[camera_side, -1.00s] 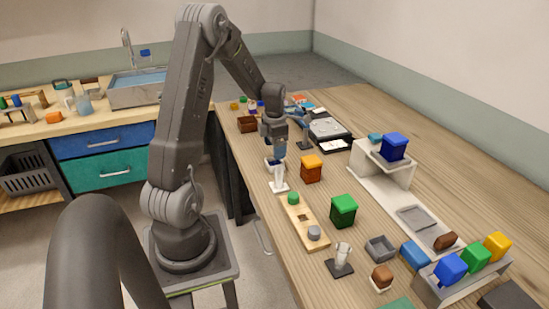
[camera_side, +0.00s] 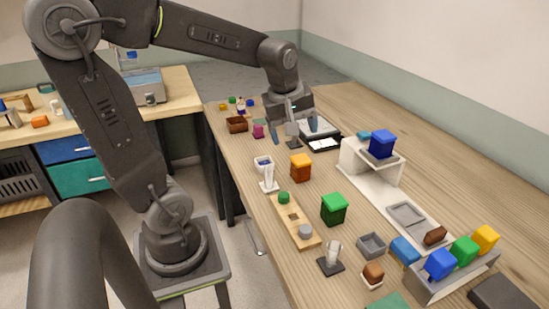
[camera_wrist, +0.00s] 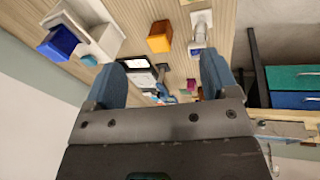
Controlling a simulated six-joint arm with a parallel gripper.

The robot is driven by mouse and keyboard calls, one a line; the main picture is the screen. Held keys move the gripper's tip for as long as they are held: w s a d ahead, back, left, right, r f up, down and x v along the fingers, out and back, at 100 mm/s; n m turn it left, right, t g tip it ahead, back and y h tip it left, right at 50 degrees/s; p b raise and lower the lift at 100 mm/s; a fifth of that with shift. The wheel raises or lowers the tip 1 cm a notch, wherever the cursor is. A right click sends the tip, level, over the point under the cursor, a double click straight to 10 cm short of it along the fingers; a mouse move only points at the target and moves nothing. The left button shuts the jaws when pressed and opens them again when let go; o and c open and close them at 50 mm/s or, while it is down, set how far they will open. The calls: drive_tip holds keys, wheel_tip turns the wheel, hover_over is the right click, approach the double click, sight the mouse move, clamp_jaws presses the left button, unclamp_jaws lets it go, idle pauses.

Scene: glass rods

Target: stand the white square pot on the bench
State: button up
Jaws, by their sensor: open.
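The white square pot (camera_side: 263,163) stands upright on the wooden bench (camera_side: 350,225), with something dark blue inside its rim. It is just behind a white stand and left of an orange box. In the wrist view the pot (camera_wrist: 197,48) shows beyond the white stand, small and partly hidden. My gripper (camera_side: 294,129) is open, with its two blue fingers apart, farther back over the bench and clear of the pot. The fingers also show in the wrist view (camera_wrist: 162,75), with no pot between them.
The white stand (camera_side: 268,181) and orange box (camera_side: 300,168) are close to the pot. A magenta block (camera_side: 258,131) and brown tray (camera_side: 237,125) lie farther back. A dark-based stand (camera_side: 293,143) is near my fingers. A wooden rack (camera_side: 297,227) is in front.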

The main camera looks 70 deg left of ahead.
drive_tip(key=s+d+m+t, duration=0.1)
drive_tip(key=s+d+m, duration=0.3)
drive_tip(key=m, duration=0.4)
drive_tip(key=s+d+r+m+t+h, duration=0.1)
drive_tip(key=s+d+m, duration=0.4)
drive_tip(key=d+m, duration=0.2)
drive_tip(key=shift+d+r+m+t, duration=0.25)
drive_tip(key=shift+d+m+t, duration=0.05)
drive_tip(key=shift+m, duration=0.3)
